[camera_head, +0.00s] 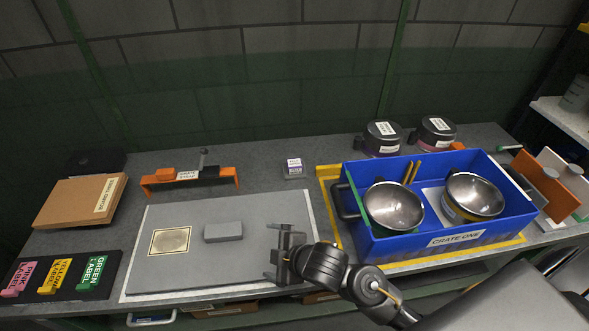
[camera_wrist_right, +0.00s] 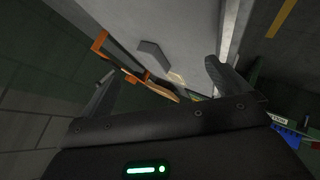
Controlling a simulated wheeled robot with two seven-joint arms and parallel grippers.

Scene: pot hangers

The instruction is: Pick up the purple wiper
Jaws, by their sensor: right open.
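A small block with a white label on top and purple sides (camera_head: 294,167) stands on the table behind the grey board; it is the only purple thing lying loose that could be the wiper, but its label is too small to read. My right gripper (camera_head: 273,253) is over the right front part of the board, open and empty, in front of this block and well apart from it. The right wrist view shows its two fingers (camera_wrist_right: 160,80) spread with nothing between them. My left gripper is out of view.
A grey block (camera_head: 223,231) lies on the grey board (camera_head: 170,280). A blue crate (camera_head: 440,241) with metal bowls is right of my gripper. Dark lidded pots (camera_head: 382,138) stand behind it. An orange rack (camera_head: 190,177) and coloured label blocks (camera_head: 52,276) are at left.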

